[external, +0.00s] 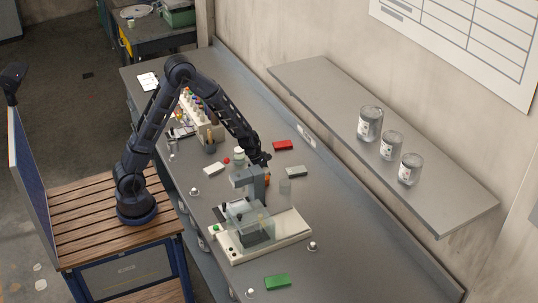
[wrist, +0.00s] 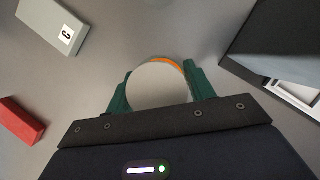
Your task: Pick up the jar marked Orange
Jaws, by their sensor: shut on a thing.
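My gripper (wrist: 157,88) is shut on a round jar with a pale grey top (wrist: 158,86). Its green fingers sit on either side of the jar. An orange edge shows along the jar's far rim, and no written mark is readable. In the external view my gripper (external: 263,162) is low over the bench behind the grey bench machine (external: 250,178), and a small patch of the orange jar (external: 267,181) shows beside the machine's head. The machine hides part of it. I cannot tell whether the jar touches the bench.
A grey block (external: 295,172) marked C and a red block (external: 283,145) lie nearby. A white block (external: 214,169) lies to the left. A wall shelf (external: 335,105) holds three labelled jars. A green block (external: 277,283) lies in front.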

